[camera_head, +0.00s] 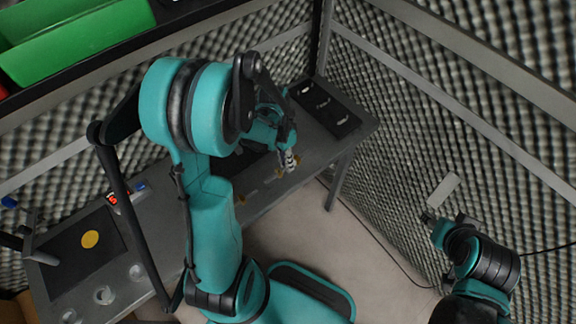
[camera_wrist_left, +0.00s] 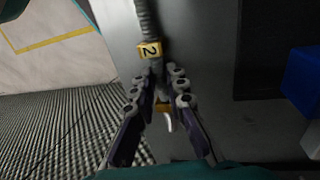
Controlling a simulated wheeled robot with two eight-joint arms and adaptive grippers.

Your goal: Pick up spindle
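The spindle (camera_wrist_left: 147,20) appears to be a slim grey ridged rod running up from between my left fingertips in the left wrist view. My right gripper (camera_head: 432,218) is at the right near the foam wall, away from the table. Its fingers are too small to read.
The grey table (camera_head: 268,192) runs along the back wall. A dark tray (camera_head: 325,108) lies at its far right end. A black mat with a yellow disc (camera_head: 90,239) lies at the left. A green bin (camera_head: 85,40) is on the shelf above. A blue box (camera_wrist_left: 301,80) shows in the wrist view.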

